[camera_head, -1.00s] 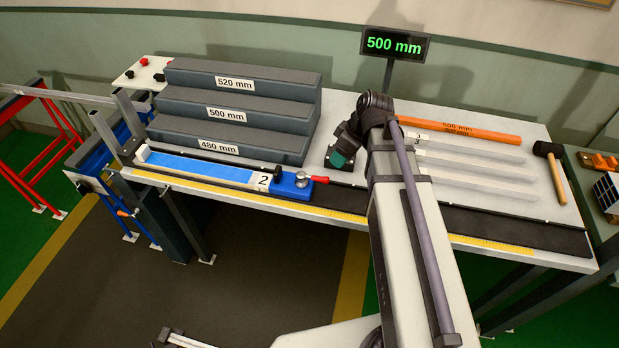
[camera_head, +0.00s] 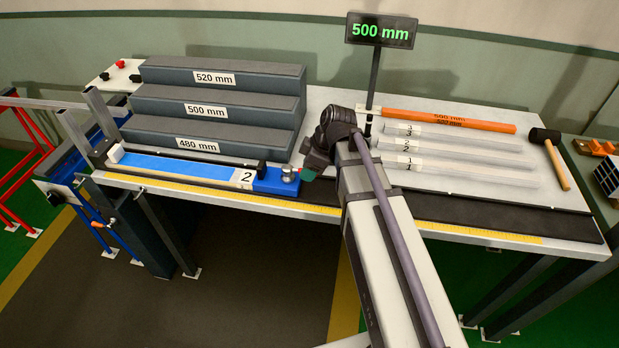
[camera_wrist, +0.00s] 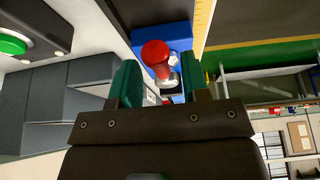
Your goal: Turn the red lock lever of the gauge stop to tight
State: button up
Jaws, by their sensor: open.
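The gauge stop is a blue block (camera_head: 272,180) at the right end of a blue strip marked 2, on the dark rail. My gripper (camera_wrist: 161,75) is open, with a finger on either side of the lever. I cannot tell whether either finger touches it. The blue block (camera_wrist: 150,35) shows behind the lever.
Grey steps (camera_head: 215,108) labelled 480, 500 and 520 mm stand behind the rail. A yellow scale (camera_head: 420,223) runs along the table's front edge. Clear bars (camera_head: 470,160), an orange bar (camera_head: 440,120) and a mallet (camera_head: 550,150) lie to the right. A display (camera_head: 381,31) reads 500 mm.

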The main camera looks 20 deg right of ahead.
jog(key=shift+r, duration=0.1)
grip_shut()
